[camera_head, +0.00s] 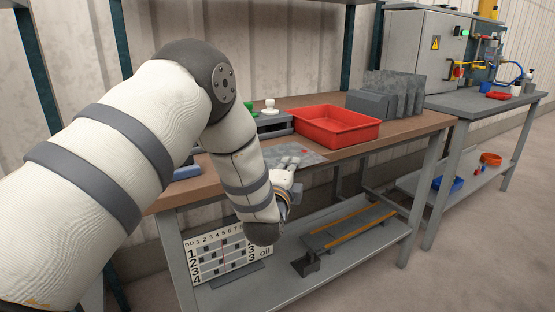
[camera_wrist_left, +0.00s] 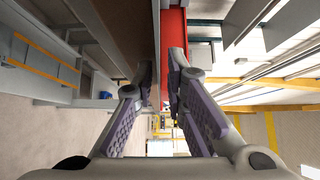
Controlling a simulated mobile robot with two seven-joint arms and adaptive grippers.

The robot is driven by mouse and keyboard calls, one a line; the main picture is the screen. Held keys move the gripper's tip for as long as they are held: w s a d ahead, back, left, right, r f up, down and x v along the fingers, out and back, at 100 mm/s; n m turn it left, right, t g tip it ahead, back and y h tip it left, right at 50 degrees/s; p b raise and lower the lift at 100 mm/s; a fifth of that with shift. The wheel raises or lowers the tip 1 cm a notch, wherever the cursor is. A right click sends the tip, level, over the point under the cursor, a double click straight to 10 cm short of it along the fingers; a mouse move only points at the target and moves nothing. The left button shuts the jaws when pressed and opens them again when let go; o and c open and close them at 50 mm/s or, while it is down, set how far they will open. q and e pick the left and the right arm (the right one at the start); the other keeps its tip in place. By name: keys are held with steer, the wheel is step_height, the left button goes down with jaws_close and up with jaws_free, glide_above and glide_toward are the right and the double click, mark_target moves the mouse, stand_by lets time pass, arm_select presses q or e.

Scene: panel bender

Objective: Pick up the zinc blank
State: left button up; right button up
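A flat grey sheet, which looks like the zinc blank (camera_head: 312,158), lies at the front edge of the brown-topped workbench (camera_head: 419,123), in front of the red tray. My left arm covers part of it. My left gripper (camera_head: 291,163) is at the bench's front edge, with its fingers overlapping the sheet in the head view. I cannot tell whether they touch it. In the left wrist view the left gripper (camera_wrist_left: 161,80) has its fingers apart, with a gap between the tips. I cannot make out the sheet there. My right gripper is not in view.
The red tray (camera_head: 337,138) stands behind the sheet; red also shows in the left wrist view (camera_wrist_left: 173,42). Grey upright plates (camera_head: 400,95) stand at the bench's right. Below are a shelf with a numbered board (camera_head: 218,255) and a grey fixture with orange strips (camera_head: 345,228).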

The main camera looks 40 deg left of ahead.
arm_select(q)
jaws_close()
